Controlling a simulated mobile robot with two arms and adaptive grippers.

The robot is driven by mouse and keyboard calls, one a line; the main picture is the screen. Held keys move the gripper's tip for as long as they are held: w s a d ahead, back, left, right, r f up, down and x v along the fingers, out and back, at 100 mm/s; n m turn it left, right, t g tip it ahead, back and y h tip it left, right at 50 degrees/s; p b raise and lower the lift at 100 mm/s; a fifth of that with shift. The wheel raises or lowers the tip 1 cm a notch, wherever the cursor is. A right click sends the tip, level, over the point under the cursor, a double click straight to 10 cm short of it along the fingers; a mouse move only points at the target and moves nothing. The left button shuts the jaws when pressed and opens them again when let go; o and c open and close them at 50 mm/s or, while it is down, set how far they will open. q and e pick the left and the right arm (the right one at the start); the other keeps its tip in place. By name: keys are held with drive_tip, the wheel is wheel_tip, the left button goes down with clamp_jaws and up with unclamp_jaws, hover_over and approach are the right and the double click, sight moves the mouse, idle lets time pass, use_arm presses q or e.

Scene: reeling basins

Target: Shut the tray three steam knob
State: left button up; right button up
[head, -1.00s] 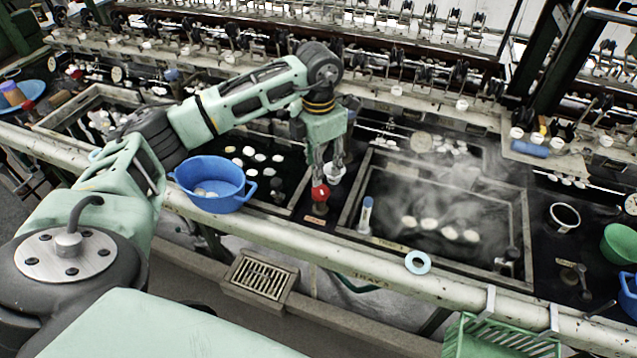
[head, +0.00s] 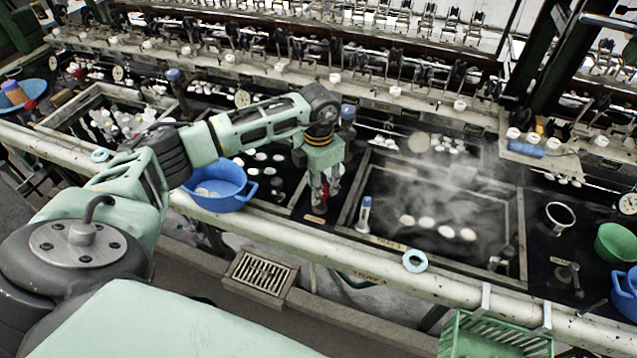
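The red steam knob (head: 325,191) stands on the dark deck between two basins, left of the steaming basin (head: 522,235). It is mostly hidden by my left gripper (head: 320,197), which points down with its fingers around the knob. Only a little red shows between the fingers. I cannot tell whether the fingers press on it. My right gripper is out of view.
A blue two-handled basin (head: 215,205) sits left of the gripper. A blue-capped bottle (head: 364,214) stands to its right. A pale blue ring (head: 415,261) lies on the rail. Steam rises over white cocoons (head: 427,222). Reeling machinery lines the back.

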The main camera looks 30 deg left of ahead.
use_arm(q)
drive_tip(key=c, duration=0.6)
drive_tip(key=shift+c, duration=0.2)
